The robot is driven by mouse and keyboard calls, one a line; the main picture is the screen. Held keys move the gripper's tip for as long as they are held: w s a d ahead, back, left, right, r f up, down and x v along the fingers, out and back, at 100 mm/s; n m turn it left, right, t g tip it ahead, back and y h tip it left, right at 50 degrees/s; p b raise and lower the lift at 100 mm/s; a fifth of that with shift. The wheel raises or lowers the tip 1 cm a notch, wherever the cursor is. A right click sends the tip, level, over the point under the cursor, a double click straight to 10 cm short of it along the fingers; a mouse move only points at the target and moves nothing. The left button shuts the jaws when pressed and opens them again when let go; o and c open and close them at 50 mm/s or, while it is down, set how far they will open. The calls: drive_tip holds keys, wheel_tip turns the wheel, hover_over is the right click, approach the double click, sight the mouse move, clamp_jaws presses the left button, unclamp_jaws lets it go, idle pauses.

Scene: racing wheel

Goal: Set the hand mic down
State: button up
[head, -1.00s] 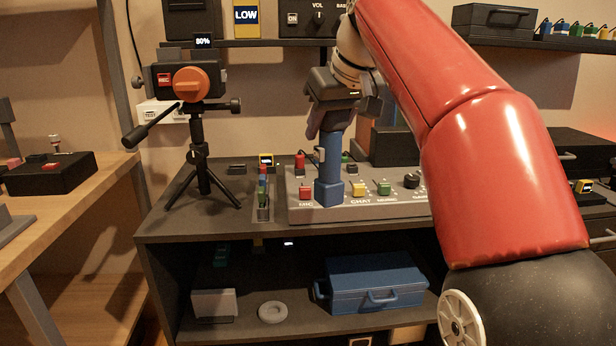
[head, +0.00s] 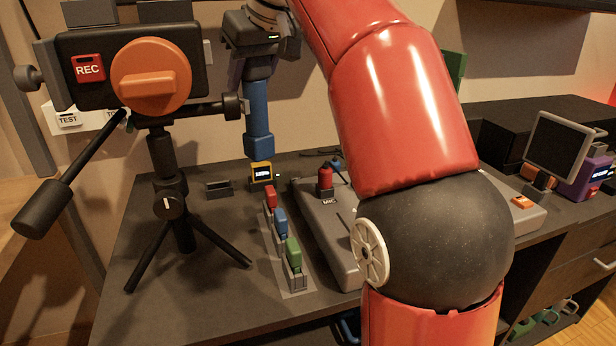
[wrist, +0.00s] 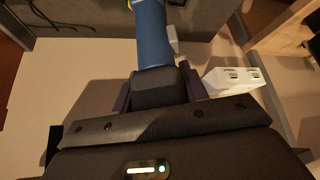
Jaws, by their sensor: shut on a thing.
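The hand mic (head: 257,108) is a blue stick with a wider blue end and a dark grey part at its top. It hangs upright, blue end down, above the back of the dark desk (head: 215,222). My gripper (head: 252,68) is above it, shut on its dark grey part. In the wrist view, the purple fingers of my gripper (wrist: 158,92) are on both sides of the grey part, and the blue stick of the mic (wrist: 151,38) points away. The lower end is just behind a small yellow-topped block (head: 262,172); I cannot tell the gap to the desk.
A tripod camera (head: 150,70) with an orange knob stands close on the left. A rack with red, blue and green pieces (head: 281,232) lies in front. The grey mixer panel (head: 325,225) is right, partly behind my arm. A small dark holder (head: 218,188) sits at the back.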

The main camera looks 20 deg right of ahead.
sight(255, 131)
wheel_tip(255, 131, down, 10)
drive_tip(key=b, duration=0.3)
drive_tip(key=shift+r+b, duration=0.1)
drive_tip(key=shift+b, duration=0.2)
drive_tip(key=o, duration=1.4)
